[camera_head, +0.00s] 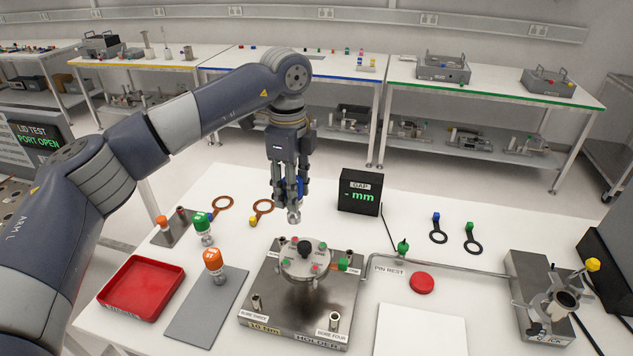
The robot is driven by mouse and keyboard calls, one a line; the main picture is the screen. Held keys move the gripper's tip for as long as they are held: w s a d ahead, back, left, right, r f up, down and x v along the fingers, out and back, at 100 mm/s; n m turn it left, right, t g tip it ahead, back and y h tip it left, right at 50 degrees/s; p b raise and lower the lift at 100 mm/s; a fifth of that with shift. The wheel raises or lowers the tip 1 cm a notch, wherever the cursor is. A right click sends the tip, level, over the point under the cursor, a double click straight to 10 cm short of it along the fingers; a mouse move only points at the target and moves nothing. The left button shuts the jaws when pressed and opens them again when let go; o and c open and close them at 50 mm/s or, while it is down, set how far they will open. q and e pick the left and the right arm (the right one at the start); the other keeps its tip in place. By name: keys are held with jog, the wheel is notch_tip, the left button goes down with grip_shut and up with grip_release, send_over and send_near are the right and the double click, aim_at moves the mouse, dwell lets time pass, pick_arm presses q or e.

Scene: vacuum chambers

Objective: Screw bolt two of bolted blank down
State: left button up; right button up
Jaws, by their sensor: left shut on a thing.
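The blank (304,265) is a round steel disc with a black knob and small red and green marks. It sits on the steel holder plate (262,290), which has upright posts and bore labels. The separate bolts cannot be made out clearly at this size. My left gripper (288,195) points down above and behind the blank. It is shut on a blue-bodied tool (300,188) with a round metal lower end (294,216). The fingers hide most of the tool. Its lower end hangs clear of the blank. My right gripper is out of view.
Orange (213,260) and green (203,222) capped tools stand at left, near a red tray (142,285). A black gap display (360,192) reads "- mm". A green-handled piece (403,247) and red button (421,282) lie right. A clamp fixture (545,310) stands far right.

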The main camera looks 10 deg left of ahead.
pick_arm(q)
jog(key=shift+a, duration=0.1)
jog(key=shift+w+f, duration=0.1)
jog(key=shift+w, duration=0.05)
jog(key=shift+f+b, duration=0.55)
notch_tip(320, 180, down, 2)
jog(key=shift+f+b, duration=0.2)
jog(key=shift+b, duration=0.7)
jog(key=shift+f+b, duration=0.35)
jog(key=shift+f, duration=0.25)
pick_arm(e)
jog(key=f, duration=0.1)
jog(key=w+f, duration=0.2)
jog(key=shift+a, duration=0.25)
pick_arm(q)
jog(key=shift+n, duration=0.3)
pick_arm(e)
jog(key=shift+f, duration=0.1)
